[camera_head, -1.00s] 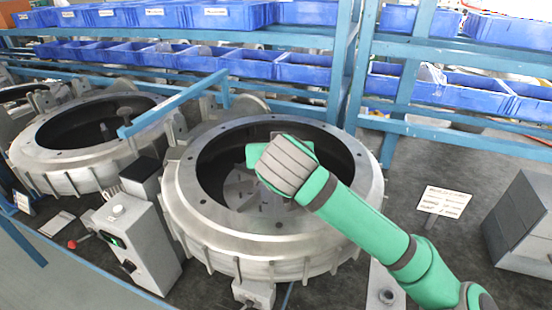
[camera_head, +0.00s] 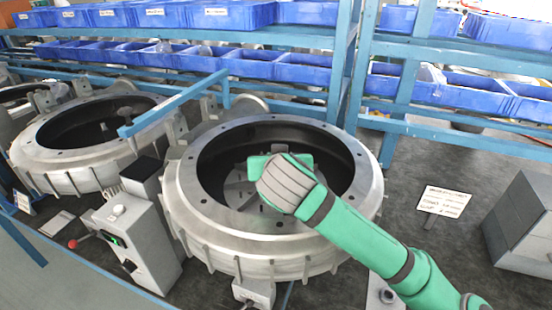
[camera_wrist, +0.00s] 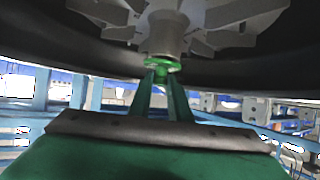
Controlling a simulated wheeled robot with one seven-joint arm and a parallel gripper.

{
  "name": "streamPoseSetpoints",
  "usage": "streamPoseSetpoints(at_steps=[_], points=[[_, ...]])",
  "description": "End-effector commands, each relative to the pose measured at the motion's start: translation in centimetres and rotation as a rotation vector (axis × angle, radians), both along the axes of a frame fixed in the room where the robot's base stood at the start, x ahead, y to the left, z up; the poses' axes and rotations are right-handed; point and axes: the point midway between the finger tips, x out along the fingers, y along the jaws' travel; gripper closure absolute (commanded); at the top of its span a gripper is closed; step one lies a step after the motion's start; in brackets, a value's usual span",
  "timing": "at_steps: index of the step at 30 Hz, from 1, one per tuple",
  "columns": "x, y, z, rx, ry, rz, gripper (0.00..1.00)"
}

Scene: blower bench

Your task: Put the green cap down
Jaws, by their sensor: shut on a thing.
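The green cap (camera_wrist: 162,65) shows in the wrist view as a small green ring between my fingertips, directly by the grey hub of the bladed impeller (camera_wrist: 165,35). I cannot tell whether the cap touches the hub. My gripper (camera_wrist: 160,78) is shut on the cap. In the head view, my wrist is over the opening of the nearer round metal housing (camera_head: 178,190) and hides the fingers and cap. Part of the impeller (camera_head: 238,190) shows inside this housing.
A second housing (camera_head: 50,172) stands at the left. A grey control box (camera_head: 140,245) stands in front between them. Blue rack beams (camera_head: 290,90) with blue bins (camera_head: 250,63) run behind. A sign (camera_head: 443,201) and grey box (camera_head: 525,215) stand right, with bare bench between.

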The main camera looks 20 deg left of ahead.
Motion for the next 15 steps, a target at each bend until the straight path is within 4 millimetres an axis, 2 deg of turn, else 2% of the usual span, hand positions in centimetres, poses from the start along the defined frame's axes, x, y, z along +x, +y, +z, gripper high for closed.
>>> streamPoseSetpoints(at_steps=[1, 2, 3, 5, 15], points=[[-0.25, 0.09, -1.84, -0.015, 0.032, 0.002, 1.00], [-0.25, 0.07, -1.85, -0.015, 0.033, 0.002, 1.00], [-0.25, 0.05, -1.88, -0.015, 0.034, 0.002, 0.78], [-0.25, 0.01, -1.90, -0.016, 0.034, 0.001, 0.64], [-0.24, -0.10, -1.86, -0.018, 0.036, 0.000, 0.64]])
